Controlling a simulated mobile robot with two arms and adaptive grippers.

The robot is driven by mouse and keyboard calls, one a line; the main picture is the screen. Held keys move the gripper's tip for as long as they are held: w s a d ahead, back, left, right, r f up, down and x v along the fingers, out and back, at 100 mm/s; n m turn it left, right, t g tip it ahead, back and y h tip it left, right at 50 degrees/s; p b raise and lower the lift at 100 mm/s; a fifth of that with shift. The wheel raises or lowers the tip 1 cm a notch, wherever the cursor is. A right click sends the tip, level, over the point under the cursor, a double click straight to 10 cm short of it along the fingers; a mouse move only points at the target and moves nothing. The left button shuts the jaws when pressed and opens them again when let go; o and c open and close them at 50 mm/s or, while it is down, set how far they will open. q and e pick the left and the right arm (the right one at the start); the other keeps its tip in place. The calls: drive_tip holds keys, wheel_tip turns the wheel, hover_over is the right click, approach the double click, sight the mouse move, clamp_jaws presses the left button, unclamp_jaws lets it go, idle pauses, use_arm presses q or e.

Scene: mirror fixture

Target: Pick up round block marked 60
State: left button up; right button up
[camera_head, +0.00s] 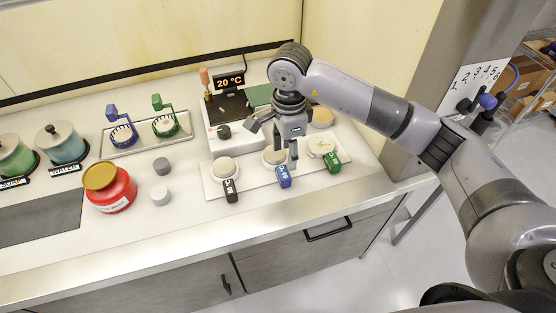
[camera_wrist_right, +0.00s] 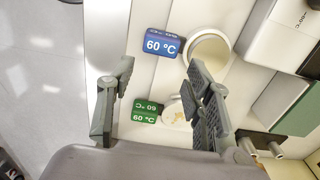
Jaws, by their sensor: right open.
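No round block with a readable 60 on it shows. Two small round grey blocks, a darker one (camera_head: 161,165) and a lighter one (camera_head: 160,195), stand on the counter left of the white tray. The 60 °C marks I can read are on a blue label block (camera_wrist_right: 164,44) and a green label block (camera_wrist_right: 146,111); in the head view these are the blue (camera_head: 283,177) and green (camera_head: 332,161) ones at the tray's front. My right gripper (camera_head: 272,142) is open and empty above the tray, its fingers (camera_wrist_right: 160,68) apart over the blue and green labels. My left gripper is not in view.
Round dishes (camera_head: 224,168) sit on the white tray (camera_head: 255,176), with a black label block (camera_head: 230,190) at its left. A heater reading 20 °C (camera_head: 230,82) stands behind. A red jar (camera_head: 109,188) and a rack with blue and green rings (camera_head: 150,140) are left.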

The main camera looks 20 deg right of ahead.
sight(283, 171)
drive_tip(key=shift+s+f, duration=0.1)
drive_tip(key=shift+f, duration=0.55)
drive_tip(key=shift+a+f+p, duration=0.1)
drive_tip(key=shift+f+p, duration=0.15)
drive_tip(key=shift+p, duration=0.15)
drive_tip(key=f, duration=0.1)
drive_tip(key=f+p, duration=0.2)
drive_tip(key=shift+a+f, duration=0.3)
drive_tip(key=shift+f, duration=0.6)
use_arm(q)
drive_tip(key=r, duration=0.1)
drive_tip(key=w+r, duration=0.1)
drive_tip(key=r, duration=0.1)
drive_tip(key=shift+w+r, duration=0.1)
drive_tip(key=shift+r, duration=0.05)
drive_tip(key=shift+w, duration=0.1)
use_arm(e)
drive_tip(key=shift+c, duration=0.4)
drive_tip(key=c, duration=0.4)
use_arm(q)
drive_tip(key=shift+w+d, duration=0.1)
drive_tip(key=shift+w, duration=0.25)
use_arm(e)
drive_tip(key=shift+r, duration=0.1)
drive_tip(key=c, duration=0.6)
